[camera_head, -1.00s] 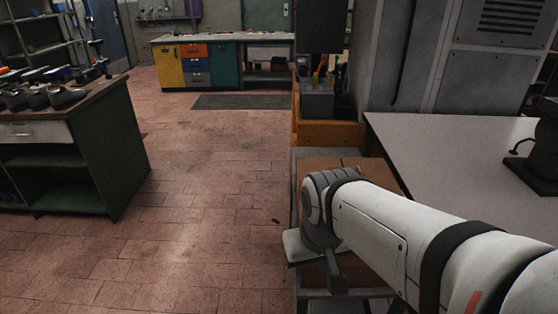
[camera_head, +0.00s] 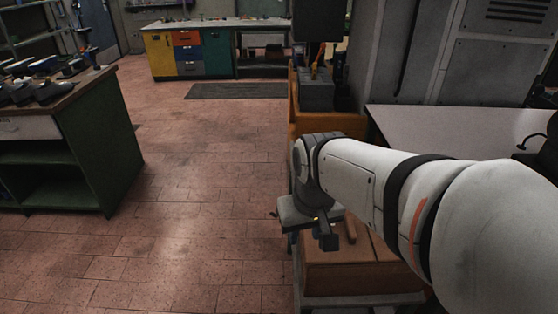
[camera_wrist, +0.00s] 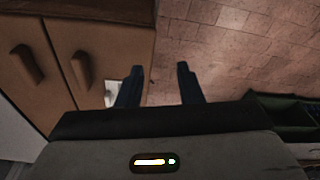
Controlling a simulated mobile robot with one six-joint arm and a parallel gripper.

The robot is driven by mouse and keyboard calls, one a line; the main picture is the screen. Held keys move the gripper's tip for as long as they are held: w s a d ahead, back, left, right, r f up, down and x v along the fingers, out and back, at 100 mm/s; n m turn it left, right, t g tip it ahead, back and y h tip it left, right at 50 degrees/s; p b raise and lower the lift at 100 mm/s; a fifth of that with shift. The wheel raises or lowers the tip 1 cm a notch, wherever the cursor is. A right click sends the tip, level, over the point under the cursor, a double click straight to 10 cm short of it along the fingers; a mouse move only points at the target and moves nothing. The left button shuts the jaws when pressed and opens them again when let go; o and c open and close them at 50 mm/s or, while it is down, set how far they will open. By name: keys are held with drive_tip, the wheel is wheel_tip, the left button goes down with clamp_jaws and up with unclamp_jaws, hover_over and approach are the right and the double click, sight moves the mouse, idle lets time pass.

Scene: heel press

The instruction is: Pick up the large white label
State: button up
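My gripper (camera_wrist: 158,72) is open, its two dark fingers apart, with only tiled floor between the tips in the wrist view. A small whitish patch (camera_wrist: 110,90) shows just left of the left finger, at the edge of a brown wooden unit (camera_wrist: 75,30). It is partly covered by the finger, and I cannot tell whether it is the large white label. No label can be clearly made out in the head view.
The brown unit (camera_head: 350,278) stands below my arm, beside a pale-topped table (camera_head: 450,130). A green workbench (camera_head: 95,160) with shoes on top stands at left. Tiled floor (camera_head: 200,190) between is clear. Coloured cabinets (camera_head: 188,55) stand at the back.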

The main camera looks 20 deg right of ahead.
drive_tip(key=w+d+m, duration=0.1)
drive_tip(key=w+d, duration=0.2)
drive_tip(key=w+d+r+g+p, duration=0.1)
drive_tip(key=w+d, duration=0.2)
drive_tip(key=d, duration=0.1)
drive_tip(key=w+d+r+m+g, duration=0.1)
drive_tip(key=w+d, duration=0.2)
drive_tip(key=d, duration=0.1)
drive_tip(key=shift+w+r+m+p, duration=0.2)
drive_tip(key=shift+w+m+p, duration=0.1)
drive_tip(key=shift+w+p, duration=0.1)
drive_tip(key=f, duration=0.7)
drive_tip(key=shift+w+f, duration=0.2)
drive_tip(key=shift+f, duration=0.1)
clamp_jaws()
